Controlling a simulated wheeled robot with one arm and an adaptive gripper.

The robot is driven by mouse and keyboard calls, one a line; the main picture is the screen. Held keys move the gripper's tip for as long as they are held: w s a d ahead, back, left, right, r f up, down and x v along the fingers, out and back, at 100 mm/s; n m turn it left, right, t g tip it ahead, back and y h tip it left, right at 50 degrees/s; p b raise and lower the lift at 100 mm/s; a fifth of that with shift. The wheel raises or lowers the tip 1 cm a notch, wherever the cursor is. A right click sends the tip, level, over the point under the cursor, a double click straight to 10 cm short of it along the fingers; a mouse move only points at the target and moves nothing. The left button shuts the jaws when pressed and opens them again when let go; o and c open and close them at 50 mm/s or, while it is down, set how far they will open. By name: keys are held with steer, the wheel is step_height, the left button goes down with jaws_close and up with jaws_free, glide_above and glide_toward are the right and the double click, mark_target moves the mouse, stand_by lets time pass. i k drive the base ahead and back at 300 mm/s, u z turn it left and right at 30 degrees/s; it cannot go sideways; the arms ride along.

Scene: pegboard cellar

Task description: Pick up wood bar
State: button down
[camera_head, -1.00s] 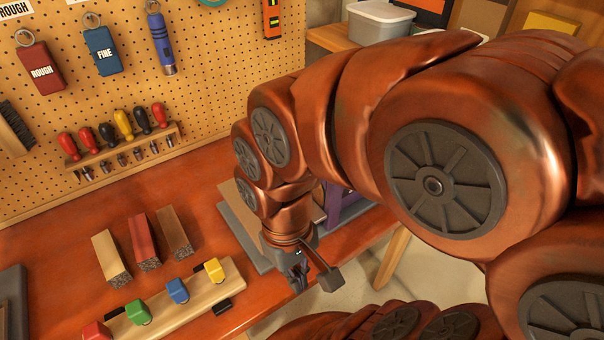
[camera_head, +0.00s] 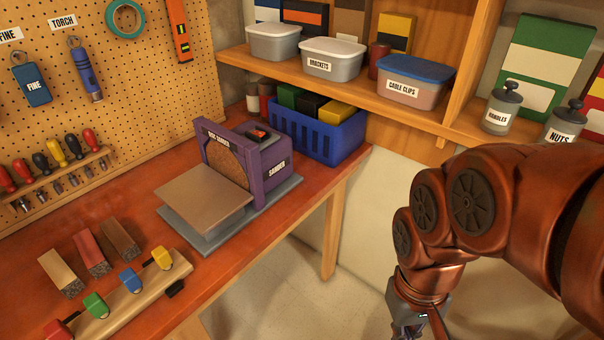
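Three bars lie side by side on the red-brown workbench (camera_head: 30,235): a pale wood bar (camera_head: 58,271), a red bar (camera_head: 91,251) and a dark brown bar (camera_head: 120,240). I cannot tell which one the task means. Their near ends look rough and grey. My gripper (camera_head: 408,328) is at the bottom edge of the picture, well to the right of the bars and past the bench's edge. Its fingers are small and partly cut off, so its opening is unclear. I see no bar at it.
A wooden strip (camera_head: 140,300) with several coloured blocks lies in front of the bars. A purple disc sander (camera_head: 268,165) and a blue crate (camera_head: 340,138) stand farther right on the bench. Shelves with bins are behind. Open floor (camera_head: 290,300) lies between bench and arm.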

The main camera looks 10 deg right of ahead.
mark_target(96, 259)
steer(key=z, duration=0.25)
steer(key=i, duration=1)
steer(key=u, duration=1.2)
steer(key=i, duration=0.45)
steer(key=u, duration=1.65)
steer(key=k, duration=0.5)
steer(key=u, duration=1)
steer(key=i, duration=0.65)
